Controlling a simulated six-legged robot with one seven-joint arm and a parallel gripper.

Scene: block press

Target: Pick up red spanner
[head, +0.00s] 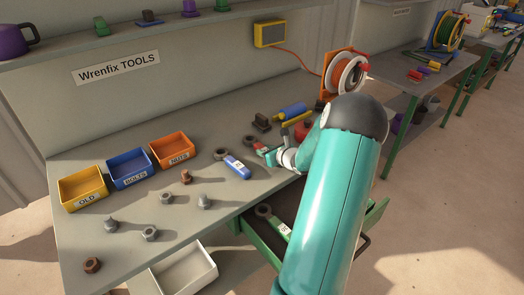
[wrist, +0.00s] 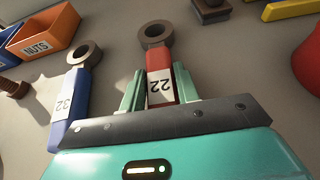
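The red spanner (wrist: 160,60) has a dark grey ring end and a white label that reads 22. In the wrist view its handle lies between the two fingers of my gripper (wrist: 158,86), one finger close on each side. The frames do not show whether the fingers press on the handle. The lower end of the handle is hidden behind my gripper. In the head view my gripper (head: 271,153) is low over the right part of the bench, and the spanner is mostly hidden there.
A blue spanner (head: 237,167) lies to the left on the bench (head: 125,190). Yellow, blue and orange bins (head: 171,148) stand further left, with loose bolts and nuts in front. A blue cylinder (head: 292,111) and a hose reel (head: 346,75) are behind. An open drawer (head: 262,246) holds a green spanner (head: 275,222).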

